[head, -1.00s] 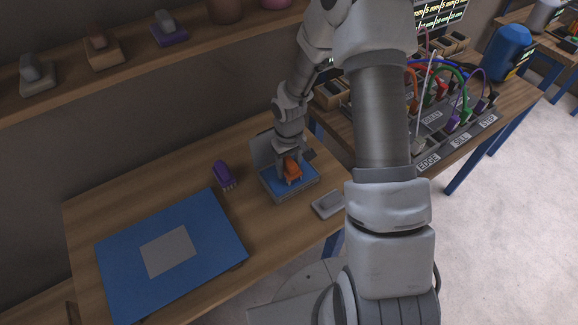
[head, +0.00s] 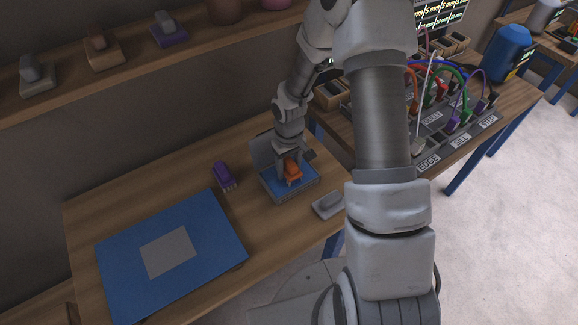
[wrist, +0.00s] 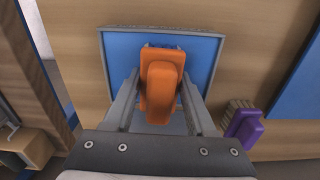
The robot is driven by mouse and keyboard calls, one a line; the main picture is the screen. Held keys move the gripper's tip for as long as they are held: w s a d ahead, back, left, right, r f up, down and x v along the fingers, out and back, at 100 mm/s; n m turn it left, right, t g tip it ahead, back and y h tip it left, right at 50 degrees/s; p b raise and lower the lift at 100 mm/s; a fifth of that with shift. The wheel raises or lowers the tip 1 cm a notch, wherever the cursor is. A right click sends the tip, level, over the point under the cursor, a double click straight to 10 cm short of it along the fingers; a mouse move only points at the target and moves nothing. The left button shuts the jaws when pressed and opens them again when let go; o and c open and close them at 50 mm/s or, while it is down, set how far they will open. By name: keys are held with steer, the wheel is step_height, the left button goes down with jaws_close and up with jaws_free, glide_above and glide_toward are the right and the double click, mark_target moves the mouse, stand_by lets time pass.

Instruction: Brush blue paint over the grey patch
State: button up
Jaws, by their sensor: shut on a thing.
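The grey patch (head: 168,251) is a bare square in the middle of a blue board (head: 217,212) on the left of the table. An orange brush (wrist: 158,88) is between the fingers of my gripper (head: 291,166), which is shut on it. The brush is at a grey tray (head: 302,197) with blue paint (wrist: 119,52) inside, right of the board. In the wrist view the brush's far end shows blue, and I cannot tell whether it touches the paint. The brush's underside is hidden.
A purple brush (head: 222,174) lies between the board and the tray. A grey block (head: 328,205) lies right of the tray near the table edge. A shelf (head: 130,75) runs along the wall; a panel with cables (head: 440,125) stands at right.

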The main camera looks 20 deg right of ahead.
mark_target(289, 160)
steer(key=shift+r+p, duration=2.1)
steer(key=shift+r, duration=1.35)
steer(key=shift+s+r+m+b, duration=0.2)
steer(key=shift+r+m+b, duration=0.3)
steer(key=shift+r, duration=0.35)
steer(key=shift+s+r+m+b, duration=0.3)
steer(key=shift+r+m, duration=0.25)
steer(key=shift+r, duration=0.35)
steer(key=shift+s+r+m+b, duration=0.15)
steer(key=shift+r+m+b, duration=0.35)
steer(key=shift+r, duration=0.35)
steer(key=shift+a, duration=0.1)
